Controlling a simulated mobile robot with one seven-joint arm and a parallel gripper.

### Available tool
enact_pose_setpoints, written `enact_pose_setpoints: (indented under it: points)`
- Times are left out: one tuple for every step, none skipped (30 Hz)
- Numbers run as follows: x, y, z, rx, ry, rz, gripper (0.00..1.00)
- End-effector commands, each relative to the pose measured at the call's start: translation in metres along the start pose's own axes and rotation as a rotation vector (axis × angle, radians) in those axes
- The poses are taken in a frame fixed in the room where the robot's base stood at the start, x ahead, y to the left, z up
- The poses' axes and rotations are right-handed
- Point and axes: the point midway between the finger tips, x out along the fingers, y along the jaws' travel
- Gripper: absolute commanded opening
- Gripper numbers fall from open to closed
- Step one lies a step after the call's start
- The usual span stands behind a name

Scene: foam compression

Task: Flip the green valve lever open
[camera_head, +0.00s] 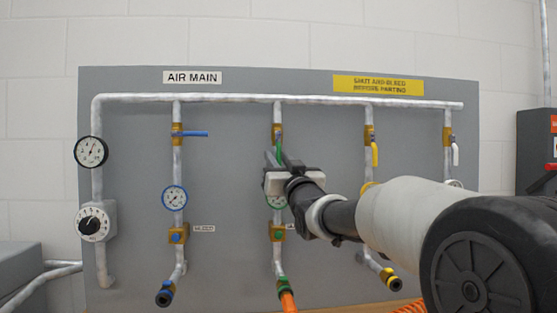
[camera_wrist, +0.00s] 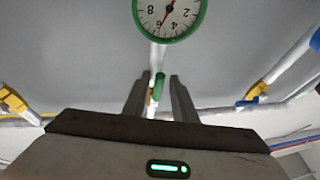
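The green valve lever (camera_head: 279,146) is on the second drop pipe from the left, below its brass valve body (camera_head: 277,131). It hangs down along the pipe and is partly hidden by my gripper (camera_head: 275,160). In the wrist view the green lever (camera_wrist: 158,87) shows between the two fingers of my gripper (camera_wrist: 159,88), with gaps visible beside it. The fingers are apart, one on each side of the lever. I cannot tell whether either touches it.
The blue lever (camera_head: 194,134) sticks out sideways on the left pipe. The yellow lever (camera_head: 375,155) and white lever (camera_head: 455,154) hang down on the right. A green-rimmed gauge (camera_wrist: 170,15) is close to the fingers. The grey panel (camera_head: 230,240) stands behind.

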Motion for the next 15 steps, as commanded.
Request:
enact_pose_setpoints:
  points:
    - [0.000, 0.000, 0.000, -0.001, 0.000, 0.000, 0.29]
    - [0.000, 0.000, 0.000, -0.001, 0.001, 0.000, 0.29]
    - [0.000, 0.000, -0.001, -0.001, 0.001, 0.000, 0.29]
    - [0.000, 0.000, -0.001, -0.002, 0.001, 0.000, 0.29]
    - [0.000, 0.000, -0.001, -0.002, 0.001, 0.000, 0.29]
    - [0.000, 0.001, -0.001, -0.002, 0.002, 0.000, 0.29]
    - [0.000, 0.001, -0.001, -0.002, 0.002, 0.000, 0.29]
    - [0.000, 0.001, -0.001, -0.002, 0.002, 0.001, 0.29]
    - [-0.001, 0.001, -0.001, -0.003, 0.002, 0.001, 0.29]
    - [-0.002, 0.001, -0.001, -0.003, 0.002, 0.001, 0.29]
    - [-0.003, 0.001, -0.001, -0.003, 0.002, 0.001, 0.29]
    - [-0.006, 0.001, -0.002, -0.003, 0.002, 0.001, 0.29]
    - [-0.010, 0.001, -0.002, -0.004, 0.002, 0.001, 0.29]
    - [-0.014, 0.001, -0.001, -0.004, 0.001, 0.001, 0.29]
    - [-0.020, 0.001, -0.001, -0.004, 0.002, 0.002, 0.29]
